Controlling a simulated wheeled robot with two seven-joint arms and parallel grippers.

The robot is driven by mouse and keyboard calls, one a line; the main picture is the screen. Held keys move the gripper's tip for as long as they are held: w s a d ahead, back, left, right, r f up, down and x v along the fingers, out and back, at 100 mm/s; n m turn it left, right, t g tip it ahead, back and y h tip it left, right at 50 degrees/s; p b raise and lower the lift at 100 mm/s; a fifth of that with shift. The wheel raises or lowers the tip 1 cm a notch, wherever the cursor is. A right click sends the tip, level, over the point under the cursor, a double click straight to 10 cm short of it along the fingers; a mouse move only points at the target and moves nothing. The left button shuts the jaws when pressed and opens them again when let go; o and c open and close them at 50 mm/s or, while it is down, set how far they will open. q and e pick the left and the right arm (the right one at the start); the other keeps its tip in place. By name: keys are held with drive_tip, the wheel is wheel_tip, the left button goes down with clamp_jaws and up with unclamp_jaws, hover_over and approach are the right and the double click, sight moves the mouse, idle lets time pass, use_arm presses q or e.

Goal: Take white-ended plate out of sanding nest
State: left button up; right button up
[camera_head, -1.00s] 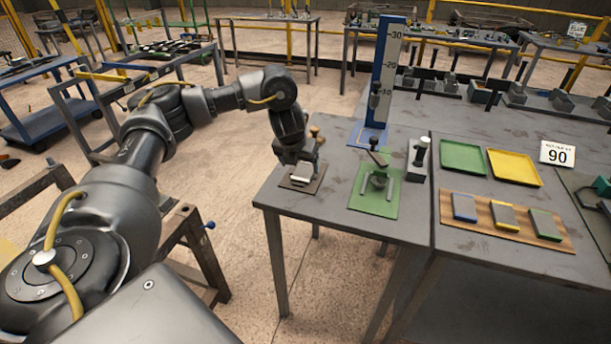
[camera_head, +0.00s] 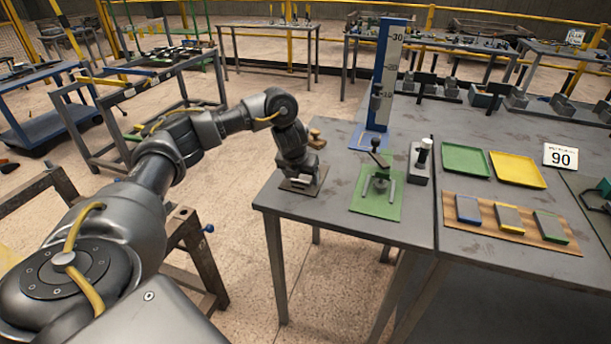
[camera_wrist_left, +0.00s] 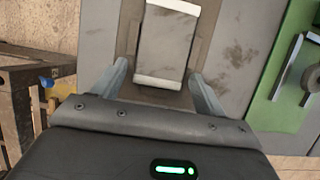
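The white-ended plate (camera_wrist_left: 166,42) lies in the sanding nest (camera_wrist_left: 132,45) in the left wrist view. It is a grey plate with a white strip at each end, and low brown walls run along its sides. My left gripper (camera_wrist_left: 158,70) is open, one finger to each side of the plate's near end, with visible gaps and no contact. In the head view my left gripper (camera_head: 302,178) is low over the nest's brown base (camera_head: 320,180) and hides most of the plate. My right gripper is not in view.
A green fixture (camera_head: 366,204) with a lever stands right of the nest. A tan knob (camera_head: 315,136) rises close behind my gripper. A blue height scale (camera_head: 387,75) stands farther back. Green (camera_head: 465,158) and yellow (camera_head: 517,170) trays and a wooden rack (camera_head: 490,220) lie right.

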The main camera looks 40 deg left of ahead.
use_arm(q)
drive_tip(key=c, duration=0.9)
drive_tip(key=shift+w, duration=0.1)
drive_tip(key=shift+c, duration=0.2)
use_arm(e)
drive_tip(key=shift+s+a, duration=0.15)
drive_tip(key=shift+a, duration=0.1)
use_arm(q)
drive_tip(key=shift+r, duration=0.1)
drive_tip(key=shift+r, duration=0.4)
drive_tip(key=p+v, duration=0.1)
drive_tip(key=v, duration=0.1)
drive_tip(key=p+v, duration=0.1)
drive_tip(key=v, duration=0.1)
drive_tip(key=shift+w+a+r, duration=0.15)
drive_tip(key=shift+w, duration=0.25)
drive_tip(key=s+d+r+p, duration=0.4)
drive_tip(key=s+r, duration=0.4)
drive_tip(key=s, duration=0.4)
drive_tip(key=shift+d, duration=0.7)
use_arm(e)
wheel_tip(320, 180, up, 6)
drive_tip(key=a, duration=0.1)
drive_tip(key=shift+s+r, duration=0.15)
